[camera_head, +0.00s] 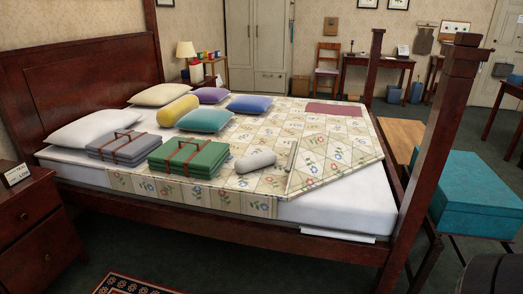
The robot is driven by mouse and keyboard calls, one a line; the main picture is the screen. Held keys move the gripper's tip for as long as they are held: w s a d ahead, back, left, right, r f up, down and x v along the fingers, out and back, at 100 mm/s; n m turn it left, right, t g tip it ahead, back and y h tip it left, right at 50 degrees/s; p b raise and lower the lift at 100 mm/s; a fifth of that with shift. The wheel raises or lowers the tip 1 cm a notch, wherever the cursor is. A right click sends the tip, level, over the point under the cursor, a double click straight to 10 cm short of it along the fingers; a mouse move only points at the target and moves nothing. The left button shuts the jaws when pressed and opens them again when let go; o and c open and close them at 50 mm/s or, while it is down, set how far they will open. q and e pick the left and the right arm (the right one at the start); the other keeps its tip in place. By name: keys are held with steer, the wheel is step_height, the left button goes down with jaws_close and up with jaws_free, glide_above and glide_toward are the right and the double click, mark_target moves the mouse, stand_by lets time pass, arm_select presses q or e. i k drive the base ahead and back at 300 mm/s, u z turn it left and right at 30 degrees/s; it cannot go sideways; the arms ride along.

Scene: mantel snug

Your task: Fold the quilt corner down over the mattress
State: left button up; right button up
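The quilt (335,133) is a cream patchwork with flowers, spread over the bed and hanging over the near side at the left. Its near right corner appears turned back as a flap (335,163) lying on top of the quilt. A small grey strip shows along the flap's left edge. The white mattress (345,209) is bare at that near right corner. Neither of my grippers is in view.
A grey bolster (255,160), a green bundle (188,158) and a grey bundle (123,145) lie on the bed's near side. Several pillows lie behind. A tall bedpost (428,165) rises at the right; a teal chest (480,206) stands beyond it. Floor in front is mostly clear.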

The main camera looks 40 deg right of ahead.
mark_target(315, 158)
steer(key=z, duration=0.35)
steer(key=i, duration=1.3)
steer(key=z, duration=1.85)
steer(key=i, duration=1.15)
steer(key=z, duration=0.4)
